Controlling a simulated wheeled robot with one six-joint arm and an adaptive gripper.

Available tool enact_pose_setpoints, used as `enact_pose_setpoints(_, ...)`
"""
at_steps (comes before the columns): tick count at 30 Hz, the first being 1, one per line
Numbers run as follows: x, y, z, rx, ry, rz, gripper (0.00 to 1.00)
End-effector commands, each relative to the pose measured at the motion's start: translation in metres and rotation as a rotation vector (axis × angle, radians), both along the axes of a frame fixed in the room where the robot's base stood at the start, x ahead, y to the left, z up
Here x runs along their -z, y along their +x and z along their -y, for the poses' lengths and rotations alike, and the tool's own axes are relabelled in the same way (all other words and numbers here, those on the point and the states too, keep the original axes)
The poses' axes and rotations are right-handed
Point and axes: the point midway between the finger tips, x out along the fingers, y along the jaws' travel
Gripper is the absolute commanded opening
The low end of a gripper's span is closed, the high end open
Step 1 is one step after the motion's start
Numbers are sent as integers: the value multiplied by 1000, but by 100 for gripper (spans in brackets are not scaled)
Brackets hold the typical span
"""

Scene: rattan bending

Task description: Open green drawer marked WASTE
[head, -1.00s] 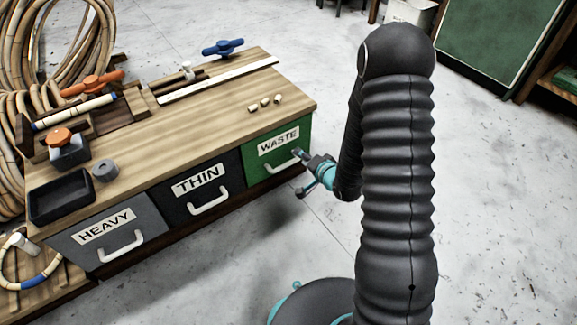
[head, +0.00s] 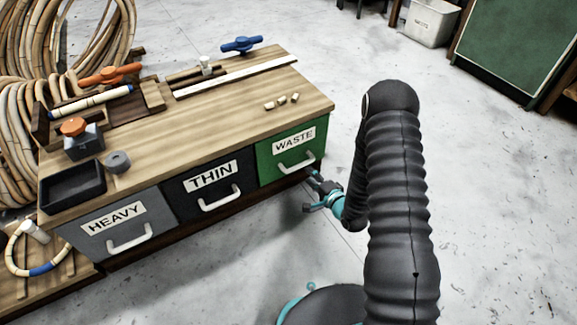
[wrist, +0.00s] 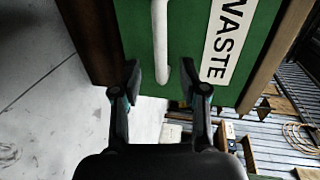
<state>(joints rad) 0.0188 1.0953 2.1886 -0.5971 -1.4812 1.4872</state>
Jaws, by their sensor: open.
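The green drawer marked WASTE (head: 268,160) is at the right end of the wooden bench front, and it looks closed. Its white handle (head: 296,164) is a bar below the label. My gripper (head: 313,185) is just in front of the drawer, low and to the right of the handle. In the wrist view, the open fingers (wrist: 164,85) stand either side of the handle's end (wrist: 160,45), and the green face (wrist: 188,30) fills the space ahead. I cannot tell whether a finger touches the handle.
The grey HEAVY drawer (head: 88,246) and black THIN drawer (head: 180,210) are to the left, both closed. Tools and rattan pieces (head: 281,102) lie on the bench top (head: 200,112). The floor (head: 490,190) in front and to the right is clear.

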Motion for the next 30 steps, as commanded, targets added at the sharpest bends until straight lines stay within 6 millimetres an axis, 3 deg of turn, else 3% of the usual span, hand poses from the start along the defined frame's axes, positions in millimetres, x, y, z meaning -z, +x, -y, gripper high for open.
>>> enact_pose_setpoints(6,9,32,-24,-4,-1,3,43)
enact_pose_setpoints(12,14,52,-38,-4,-1,1,43)
enact_pose_setpoints(26,16,61,-44,-3,0,-1,43)
enact_pose_setpoints(30,16,61,-44,-3,-1,-1,8)
